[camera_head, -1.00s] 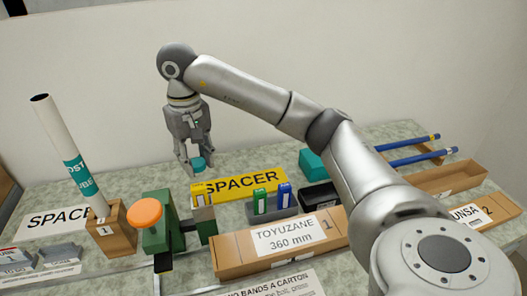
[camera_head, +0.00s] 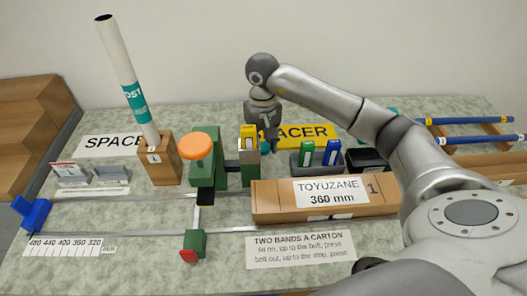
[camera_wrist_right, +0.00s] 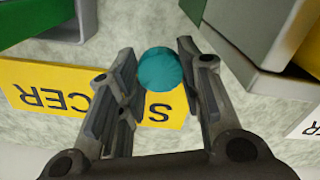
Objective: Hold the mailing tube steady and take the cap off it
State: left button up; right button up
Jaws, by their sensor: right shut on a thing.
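The mailing tube (camera_head: 122,68) is white with a teal label and leans in a wooden block (camera_head: 159,158) at the left. Its upper end looks dark and open, with no cap on it. My right gripper (camera_head: 268,136) is well right of the tube, over the left part of the yellow SPACER sign. In the right wrist view, the teal round cap (camera_wrist_right: 160,70) sits between the fingers of my right gripper (camera_wrist_right: 162,78), which is shut on it. The cap is not clear in the head view. My left gripper is not in view.
A green fixture with an orange knob (camera_head: 196,146) stands between the tube block and my right gripper. A long carton (camera_head: 270,201), green and blue markers in a holder (camera_head: 302,164) and blue rods (camera_head: 470,120) lie to the right. A blue stop (camera_head: 32,212) is front left.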

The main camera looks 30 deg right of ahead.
aim_at(263, 162)
jog(key=shift+f, duration=2.3)
jog(key=shift+f, duration=0.15)
jog(key=o, duration=1.1)
notch_tip(263, 162, up, 13)
jog(key=shift+f+b, duration=0.2)
jog(key=shift+b, duration=0.15)
